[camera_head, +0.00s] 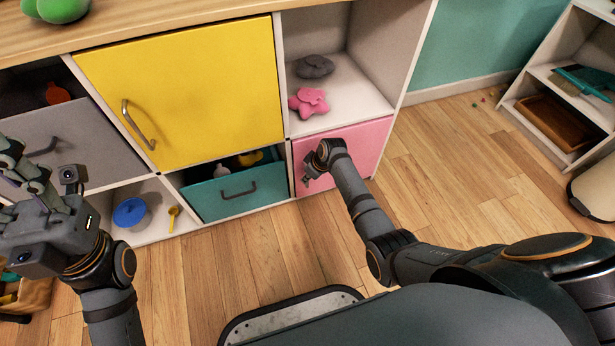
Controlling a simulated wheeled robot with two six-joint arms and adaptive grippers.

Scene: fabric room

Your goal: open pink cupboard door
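The pink cupboard door (367,143) is at the lower right of the cabinet, below an open shelf. It looks shut, flush with the cabinet front. My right gripper (308,178) is in front of its left part, where a handle would be hidden behind the gripper and wrist. I cannot tell whether the fingers touch or hold anything. My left gripper (22,170) is at the left edge, in front of the grey door, well away from the pink door. Its fingers look spread apart and nothing shows between them.
A yellow door (200,90) with a handle is shut. A teal drawer (232,190) left of the pink door stands partly open. A pink toy (309,102) and a grey toy (315,66) sit on the shelf above. The wooden floor (455,190) at right is mostly clear.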

